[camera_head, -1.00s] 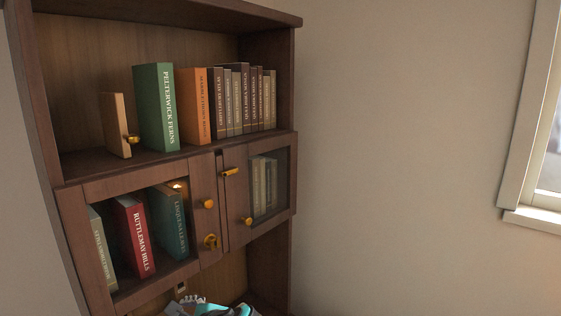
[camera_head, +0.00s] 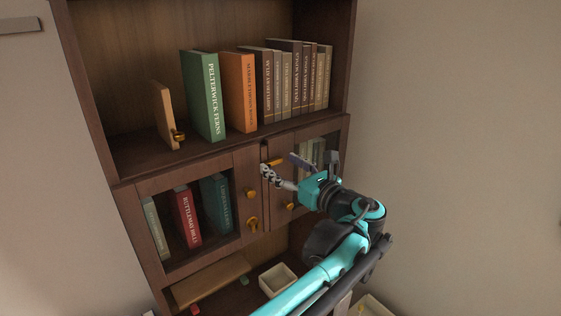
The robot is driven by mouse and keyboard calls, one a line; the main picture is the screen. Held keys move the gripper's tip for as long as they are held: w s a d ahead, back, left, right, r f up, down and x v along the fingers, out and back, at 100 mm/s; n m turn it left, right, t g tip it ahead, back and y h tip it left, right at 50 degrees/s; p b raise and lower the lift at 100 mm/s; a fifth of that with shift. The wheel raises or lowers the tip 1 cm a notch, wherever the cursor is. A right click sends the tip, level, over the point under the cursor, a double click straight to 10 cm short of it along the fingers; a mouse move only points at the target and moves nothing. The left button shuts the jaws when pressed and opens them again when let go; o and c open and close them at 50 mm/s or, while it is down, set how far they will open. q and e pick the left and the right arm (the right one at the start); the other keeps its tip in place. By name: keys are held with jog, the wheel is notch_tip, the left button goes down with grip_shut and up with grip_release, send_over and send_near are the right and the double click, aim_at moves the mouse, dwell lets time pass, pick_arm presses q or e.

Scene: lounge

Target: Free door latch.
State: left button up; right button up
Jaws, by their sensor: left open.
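The bookcase's two small glass doors, left (camera_head: 190,253) and right (camera_head: 341,135), stand shut side by side. A gold latch (camera_head: 274,162) lies across the top of the seam between them. My left gripper (camera_head: 278,164) is open in front of the right door, with its fingertips at either side of the latch in the picture. I cannot tell whether they touch it. The gripper and teal arm hide much of the right door. A gold knob (camera_head: 250,193) and a gold ring-like fitting (camera_head: 252,224) are on the left door's frame. My right gripper is out of view.
Several books, among them a green one (camera_head: 203,96) and an orange one (camera_head: 240,92), stand on the open shelf above. A gold knob (camera_head: 179,136) sits by a wooden board (camera_head: 162,115). A pale box (camera_head: 275,281) is on the lower shelf. Bare wall lies to the right.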

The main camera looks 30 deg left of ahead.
pick_arm(q)
jog(key=shift+w+a, duration=0.25)
jog(key=shift+a, duration=0.4)
jog(key=c, duration=1.2)
jog(key=shift+o, duration=0.2)
